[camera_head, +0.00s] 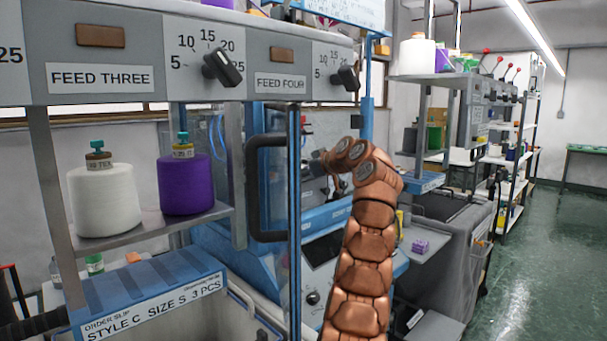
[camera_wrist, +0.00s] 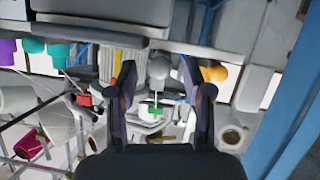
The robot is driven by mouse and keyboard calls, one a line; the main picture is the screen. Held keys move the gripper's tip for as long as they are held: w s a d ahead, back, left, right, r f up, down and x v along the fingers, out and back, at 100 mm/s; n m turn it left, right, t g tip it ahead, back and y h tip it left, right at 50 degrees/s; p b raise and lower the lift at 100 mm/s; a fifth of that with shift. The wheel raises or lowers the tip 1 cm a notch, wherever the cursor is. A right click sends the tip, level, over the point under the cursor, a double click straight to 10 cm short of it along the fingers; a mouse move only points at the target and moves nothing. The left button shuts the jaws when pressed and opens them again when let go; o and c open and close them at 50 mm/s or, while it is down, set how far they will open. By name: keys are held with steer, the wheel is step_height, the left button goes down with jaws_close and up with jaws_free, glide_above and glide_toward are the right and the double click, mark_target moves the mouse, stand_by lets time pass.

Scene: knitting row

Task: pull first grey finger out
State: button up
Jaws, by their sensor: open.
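In the wrist view my gripper (camera_wrist: 164,98) is open, with its two dark fingers well apart and nothing held between them. I cannot tell for sure which is the first grey finger. A small green piece (camera_wrist: 154,109) shows between the fingers, farther off. In the head view my copper arm reaches into the blue machine (camera_head: 240,262), and the gripper is mostly hidden.
A blue frame post (camera_wrist: 284,110) stands close on the right in the wrist view. White (camera_head: 104,200) and purple (camera_head: 187,183) yarn cones stand on a shelf at left in the head view. A dark door handle (camera_head: 256,190) is near my arm. Green floor (camera_head: 520,250) is clear at right.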

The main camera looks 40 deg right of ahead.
steer(key=shift+r, duration=0.1)
steer(key=v, duration=1.2)
steer(key=shift+a, duration=0.1)
stand_by(0.4)
